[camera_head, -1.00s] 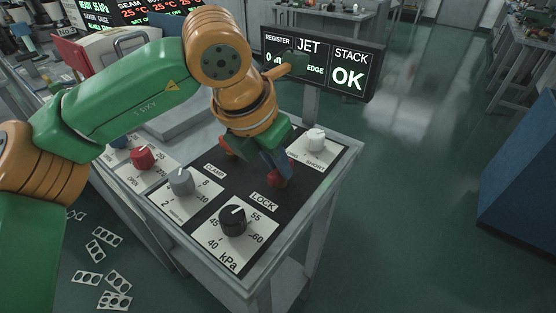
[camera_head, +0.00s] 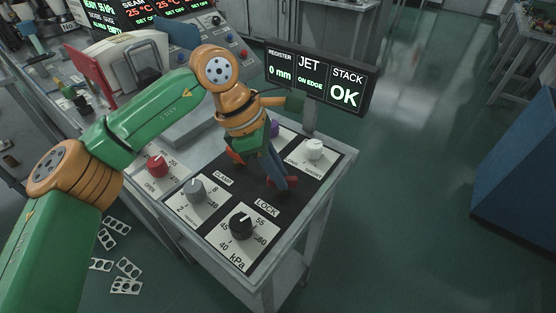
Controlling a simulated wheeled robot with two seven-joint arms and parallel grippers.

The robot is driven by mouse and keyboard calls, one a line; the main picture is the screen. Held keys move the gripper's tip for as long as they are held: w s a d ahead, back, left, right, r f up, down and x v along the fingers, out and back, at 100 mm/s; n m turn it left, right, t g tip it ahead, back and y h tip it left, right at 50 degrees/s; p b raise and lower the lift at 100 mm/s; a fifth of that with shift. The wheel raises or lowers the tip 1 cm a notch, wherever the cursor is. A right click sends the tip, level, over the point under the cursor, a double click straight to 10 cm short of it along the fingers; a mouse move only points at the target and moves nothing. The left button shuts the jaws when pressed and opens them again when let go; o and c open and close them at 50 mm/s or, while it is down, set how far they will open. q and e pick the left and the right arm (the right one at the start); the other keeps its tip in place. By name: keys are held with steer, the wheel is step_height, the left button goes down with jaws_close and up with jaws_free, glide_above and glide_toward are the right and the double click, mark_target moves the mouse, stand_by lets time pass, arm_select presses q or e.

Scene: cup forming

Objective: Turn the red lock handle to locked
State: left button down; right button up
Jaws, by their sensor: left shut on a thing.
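The red lock handle (camera_head: 291,183) is on the dark panel just above the LOCK label (camera_head: 267,207). Only its end shows beside my fingers, and its exact angle cannot be told. My left gripper (camera_head: 280,182) reaches down from the upper left, with its blue finger slanting to the handle. It is shut on the handle, and its wrist hides part of the panel. An orange-red piece (camera_head: 235,156) shows left of the wrist, partly hidden. My right gripper is not in view.
A black kPa knob (camera_head: 240,225), a grey knob (camera_head: 196,191), a red knob (camera_head: 157,166) and a white knob (camera_head: 315,148) stand around the handle. A display (camera_head: 318,79) reading 0 mm, ON EDGE and OK rises behind. Open floor lies right.

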arm_select(q)
steer(key=m+p, duration=0.1)
steer(key=m+g+p, duration=0.1)
steer(key=m+p, duration=0.1)
steer(key=shift+w+r, duration=0.1)
steer(key=shift+r, duration=0.15)
steer(key=shift+w+d+f+m+g+y+p, duration=0.1)
steer(key=shift+f+m+g+y+p, duration=0.1)
steer(key=shift+m+g+p, duration=0.55)
steer(key=shift+f+m+g+y+p, duration=0.15)
steer(key=shift+m+p, duration=0.3)
steer(key=shift+m, duration=0.7)
steer(key=c, duration=0.9)
jaws_free()
steer(key=shift+o, duration=0.2)
steer(key=shift+r, duration=0.1)
